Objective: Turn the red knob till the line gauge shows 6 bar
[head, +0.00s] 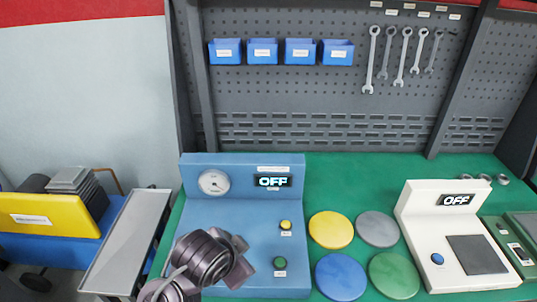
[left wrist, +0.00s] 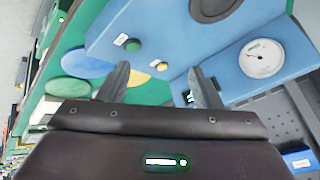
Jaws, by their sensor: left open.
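The blue test unit (head: 240,170) stands on the green bench top. Its round white line gauge (head: 214,182) is at the upper left and also shows in the left wrist view (left wrist: 261,58); its reading is too small to tell. Its display (head: 273,182) reads OFF. A yellow button (head: 285,225) and a green button (head: 280,262) are on its face. I see no red knob in either view; my left arm covers the unit's lower left. My left gripper (left wrist: 160,72) is open and empty, over the unit near the buttons. My right gripper is not in view.
Yellow (head: 331,230), grey (head: 377,229), blue (head: 341,277) and green (head: 394,275) discs lie right of the unit. A white device (head: 420,207) with its display OFF stands further right. A grey tray (head: 128,240) is at left. Wrenches and blue bins hang on the pegboard (head: 290,100).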

